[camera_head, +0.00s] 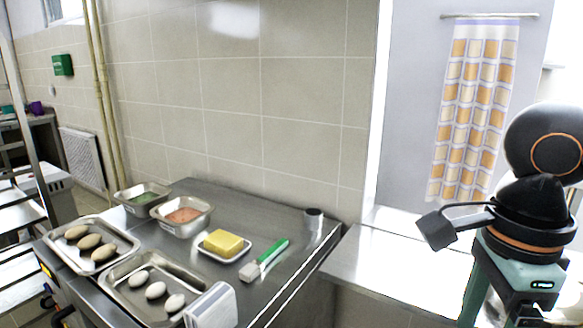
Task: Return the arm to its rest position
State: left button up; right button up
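My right arm stands at the right edge, with teal links and black joints. My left arm and gripper are not in view.
A pale ribbed block (212,306) stands in front.

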jog(key=w+d+f+m+t+y+p, duration=0.3)
jog(key=w+m+t+y, duration=0.4)
jog(key=m+y, duration=0.65)
jog(key=w+d+f+m+t+h+p, duration=0.1)
jog(key=d+f+m+t+h, duration=0.35)
jog(key=f+m, duration=0.5)
jog(key=w+d+f+m+t+h+p, duration=0.1)
jog(key=d+f+m+t+h, duration=0.3)
jog(key=f+m, duration=0.55)
pick_arm(q)
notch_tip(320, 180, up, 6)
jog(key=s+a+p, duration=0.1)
jog(key=p, duration=0.1)
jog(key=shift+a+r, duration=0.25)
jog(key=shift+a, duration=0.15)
pick_arm(e)
jog(key=s+a+f+m+g+h, duration=0.2)
jog(key=s+a+f+m+g, duration=0.4)
jog(key=s+a+f+m, duration=0.7)
notch_tip(320, 180, down, 4)
jog(key=a+m, duration=0.1)
jog(key=m, duration=0.3)
jog(key=shift+a+h, duration=0.15)
jog(key=shift+h, duration=0.25)
